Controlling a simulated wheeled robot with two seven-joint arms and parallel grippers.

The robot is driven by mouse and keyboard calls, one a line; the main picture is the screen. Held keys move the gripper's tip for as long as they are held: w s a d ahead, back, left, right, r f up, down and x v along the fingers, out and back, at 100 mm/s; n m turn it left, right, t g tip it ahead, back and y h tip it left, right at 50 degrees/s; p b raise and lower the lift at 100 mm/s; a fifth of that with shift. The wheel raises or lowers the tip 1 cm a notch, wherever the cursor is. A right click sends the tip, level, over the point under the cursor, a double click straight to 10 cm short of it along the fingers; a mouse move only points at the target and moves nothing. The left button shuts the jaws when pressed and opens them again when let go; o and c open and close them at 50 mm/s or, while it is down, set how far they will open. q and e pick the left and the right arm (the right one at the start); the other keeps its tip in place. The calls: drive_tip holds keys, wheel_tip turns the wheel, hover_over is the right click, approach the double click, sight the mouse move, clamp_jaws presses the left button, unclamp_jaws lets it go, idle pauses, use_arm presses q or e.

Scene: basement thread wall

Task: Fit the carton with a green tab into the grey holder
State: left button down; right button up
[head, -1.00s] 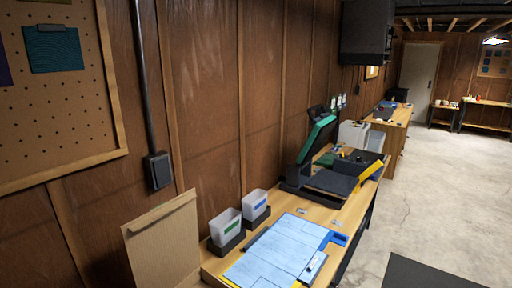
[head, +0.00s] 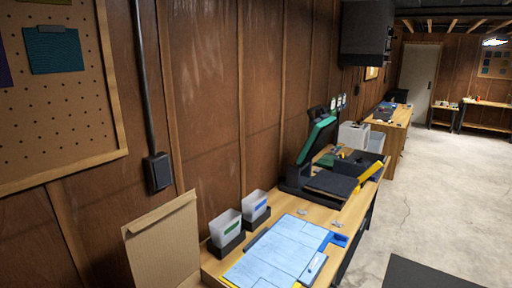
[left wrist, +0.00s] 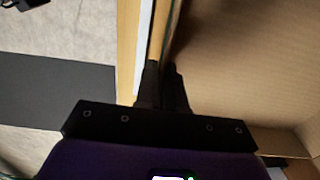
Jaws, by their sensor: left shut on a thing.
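A tall brown cardboard carton (head: 163,243) stands at the lower left in the head view, with a folded flap along its top. No green tab shows on it. In the left wrist view brown cardboard (left wrist: 255,60) fills the right side. My left gripper (left wrist: 161,68) is shut at its left edge, beside a thin greenish line; the exact grip is hard to see. Two whitish bins, one with a green label (head: 225,228) and one with a blue label (head: 255,204), sit in dark trays on the table. I cannot identify the grey holder for certain. My right gripper is not in view.
A blue-white sheet (head: 278,252) lies on the wooden table (head: 345,212). A black and green press-like device (head: 315,150) stands behind it. A pegboard (head: 62,110) hangs on the wall at left. Open concrete floor (head: 440,180) lies to the right.

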use_arm(q)
drive_tip(key=shift+r, duration=0.15)
drive_tip(key=shift+r+p, duration=1.85)
drive_tip(key=shift+r, duration=0.55)
drive_tip(key=shift+s+d+f, duration=0.15)
drive_tip(key=shift+f, duration=0.45)
drive_tip(key=shift+s+d+f, duration=0.1)
drive_tip(key=shift+d+f, duration=0.05)
drive_tip(key=shift+f, duration=0.4)
drive_tip(key=shift+f+b, duration=1.25)
idle(0.7)
drive_tip(key=c, duration=1.2)
unclamp_jaws()
drive_tip(key=shift+o, duration=0.2)
